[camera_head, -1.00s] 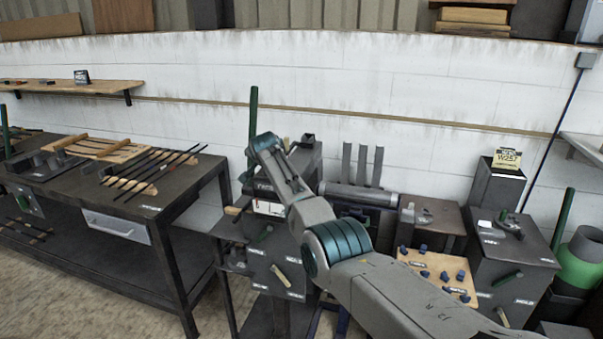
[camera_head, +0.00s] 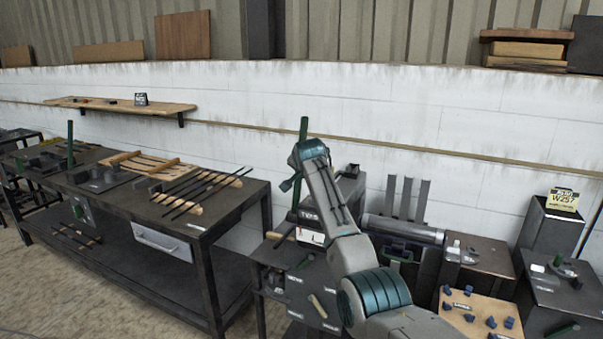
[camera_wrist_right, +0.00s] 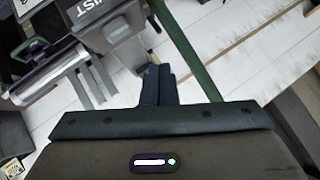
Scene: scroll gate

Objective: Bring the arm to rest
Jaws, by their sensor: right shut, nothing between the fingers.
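My right arm (camera_head: 345,230) comes in from the bottom right in the head view. It bends at a teal-banded joint and reaches up in front of a dark machine. Its wrist end (camera_head: 308,150) is beside an upright green post (camera_head: 303,135). The right gripper (camera_wrist_right: 158,85) shows in the right wrist view with its two dark fingers together and nothing between them. In the head view the fingers are too small to make out clearly. My left gripper is in neither view.
A dark workbench (camera_head: 220,225) with rods and wooden racks stands at the left. Behind the arm is a dark machine (camera_head: 305,285); to its right stand a grey roller (camera_head: 405,228), a board of blue knobs (camera_head: 480,315) and dark cabinets (camera_head: 545,220). A wooden shelf (camera_head: 120,107) hangs on the white wall.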

